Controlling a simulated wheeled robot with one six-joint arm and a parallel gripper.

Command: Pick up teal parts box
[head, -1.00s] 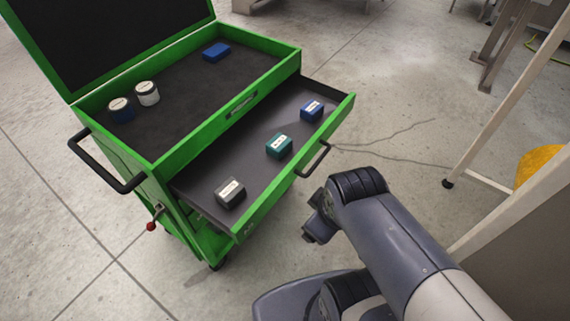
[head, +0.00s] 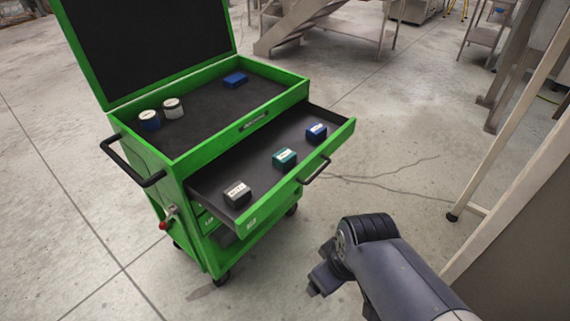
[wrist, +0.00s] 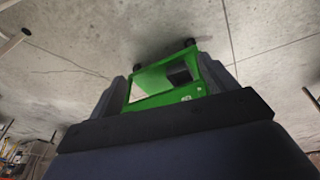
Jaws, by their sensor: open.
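The teal parts box (head: 284,158) lies in the open drawer (head: 208,182) of the green tool cart, between a dark grey box (head: 237,193) and a blue box (head: 316,132). My gripper (head: 322,283) is in front of the cart, to the right of and below the drawer in the head view, apart from the teal box. In the wrist view my gripper's fingers (wrist: 165,88) stand apart at either side of the green cart's lower part (wrist: 150,103). The teal box does not show in the wrist view.
The cart top (head: 205,118) holds a blue box (head: 235,80) and two round jars (head: 161,113). The drawer's handle (head: 314,171) and the cart's side handle (head: 133,162) stick out. A pale post (head: 510,140) stands at right.

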